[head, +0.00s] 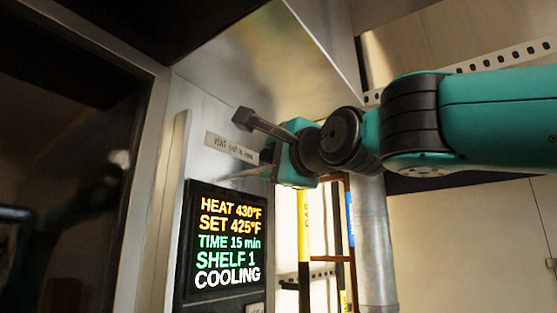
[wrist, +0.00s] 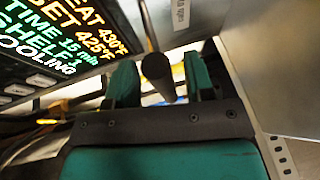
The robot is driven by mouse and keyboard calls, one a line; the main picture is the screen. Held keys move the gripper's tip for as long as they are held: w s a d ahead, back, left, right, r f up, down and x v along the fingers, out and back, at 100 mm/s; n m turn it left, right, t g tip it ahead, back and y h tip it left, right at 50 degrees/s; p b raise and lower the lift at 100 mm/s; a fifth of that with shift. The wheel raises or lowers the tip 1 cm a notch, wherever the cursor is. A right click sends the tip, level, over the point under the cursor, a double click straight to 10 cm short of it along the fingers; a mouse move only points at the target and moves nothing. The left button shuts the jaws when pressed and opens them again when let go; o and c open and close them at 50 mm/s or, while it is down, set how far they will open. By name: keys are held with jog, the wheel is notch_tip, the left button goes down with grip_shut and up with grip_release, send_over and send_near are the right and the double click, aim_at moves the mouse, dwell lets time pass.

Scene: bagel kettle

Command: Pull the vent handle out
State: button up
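The vent handle (head: 265,126) is a dark bar with a blocky end at the upper part of the oven's side panel, by a "VENT" label (head: 231,147). In the wrist view the handle (wrist: 160,78) shows as a dark rounded bar between my two teal fingers. My gripper (head: 276,156) is at the handle, coming from the right. In the wrist view my gripper (wrist: 163,85) is open, with a visible gap on each side of the bar. The far part of the handle is partly hidden by my gripper in the head view.
A lit display (head: 228,238) reading "COOLING" is below the handle. A dark glass oven door (head: 65,160) is at left. A metal hood (head: 280,60) hangs above. A silver pipe (head: 373,245) and a yellow-marked pipe (head: 304,225) stand behind, below my arm.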

jog(key=b+v, duration=1.4)
jog(key=v, duration=0.3)
jog(key=shift+s+b, duration=0.2)
jog(key=shift+b, duration=0.1)
